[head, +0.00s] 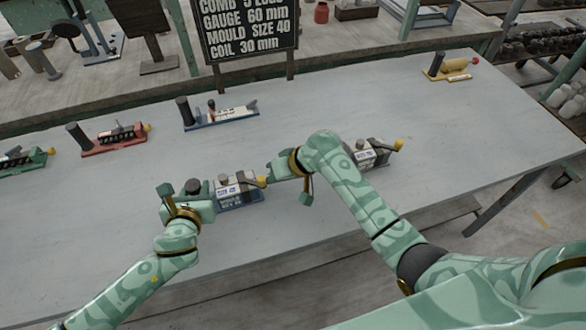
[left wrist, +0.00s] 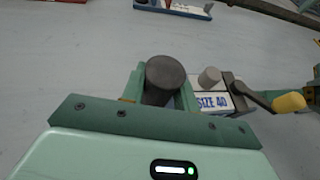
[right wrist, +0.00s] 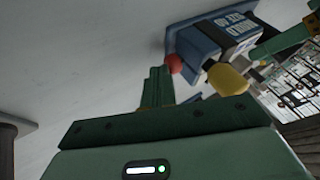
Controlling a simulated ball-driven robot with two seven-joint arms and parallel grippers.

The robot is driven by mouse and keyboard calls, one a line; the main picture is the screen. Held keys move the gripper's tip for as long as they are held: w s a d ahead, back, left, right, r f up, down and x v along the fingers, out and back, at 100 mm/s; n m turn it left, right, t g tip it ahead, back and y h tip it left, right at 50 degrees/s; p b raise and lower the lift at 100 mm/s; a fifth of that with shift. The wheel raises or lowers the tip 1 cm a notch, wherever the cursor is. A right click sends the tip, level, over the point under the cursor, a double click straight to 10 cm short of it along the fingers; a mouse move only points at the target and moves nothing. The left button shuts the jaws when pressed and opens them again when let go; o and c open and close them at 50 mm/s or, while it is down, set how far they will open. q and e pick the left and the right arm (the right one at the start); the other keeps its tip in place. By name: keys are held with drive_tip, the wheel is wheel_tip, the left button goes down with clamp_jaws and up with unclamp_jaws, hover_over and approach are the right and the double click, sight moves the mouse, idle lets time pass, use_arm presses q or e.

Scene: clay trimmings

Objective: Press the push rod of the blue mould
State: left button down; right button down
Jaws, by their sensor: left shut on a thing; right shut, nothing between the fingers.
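The blue mould (head: 238,197), labelled size 40, lies near the table's front edge; its side also shows in the right wrist view (right wrist: 240,45). My left gripper (head: 188,195) is shut on the dark upright post (left wrist: 165,78) at the mould's left end. A yellow knob (right wrist: 228,78) on a dark lever and a small red ball (right wrist: 174,64) show at its right end. The red ball appears to be the push rod's end. My right gripper (right wrist: 158,82) is shut and empty, its tips beside the red ball. I cannot tell whether they touch.
Another mould (head: 372,153) stands to the right, partly behind my right arm. Red (head: 115,140), green (head: 25,160), blue-based (head: 220,117) and yellow (head: 448,68) devices stand farther back. The table's middle is clear.

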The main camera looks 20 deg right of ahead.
use_arm(q)
drive_tip(key=shift+s+f, duration=0.1)
drive_tip(key=shift+f, duration=0.1)
use_arm(e)
drive_tip(key=d, duration=0.4)
drive_tip(key=shift+s+d+r, duration=0.1)
drive_tip(key=shift+d+r, duration=0.15)
drive_tip(key=shift+r, duration=0.1)
drive_tip(key=v, duration=0.9)
drive_tip(key=shift+a, duration=0.15)
use_arm(q)
drive_tip(key=c, duration=1)
unclamp_jaws()
drive_tip(key=shift+r, duration=0.1)
